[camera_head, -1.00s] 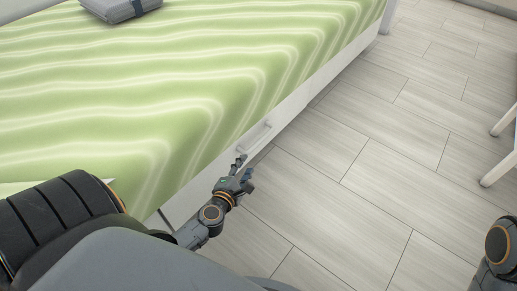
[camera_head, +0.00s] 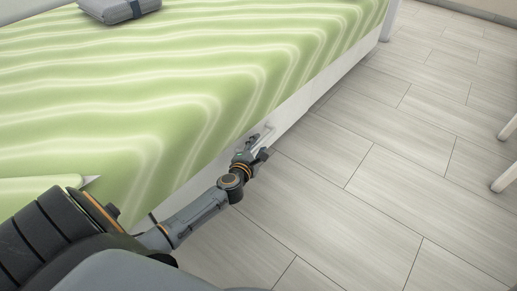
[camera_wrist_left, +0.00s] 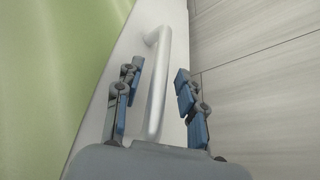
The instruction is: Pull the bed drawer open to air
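The bed drawer (camera_head: 287,115) is a white front panel along the bed's side, below the green striped cover. Its pale bar handle (camera_head: 267,132) stands out from the panel. In the left wrist view the handle (camera_wrist_left: 158,85) runs between the two blue-padded fingers. My left gripper (camera_head: 257,152) is at the handle in the head view. In the wrist view the left gripper (camera_wrist_left: 158,100) is open around the handle, with gaps visible on both sides. The drawer front looks flush with the bed side. My right gripper is not in view.
The bed's green striped cover (camera_head: 200,85) fills the left, with a folded grey item (camera_head: 120,8) on top. Pale plank floor (camera_head: 380,185) lies clear to the right of the bed. White furniture legs (camera_head: 506,178) stand at the right edge.

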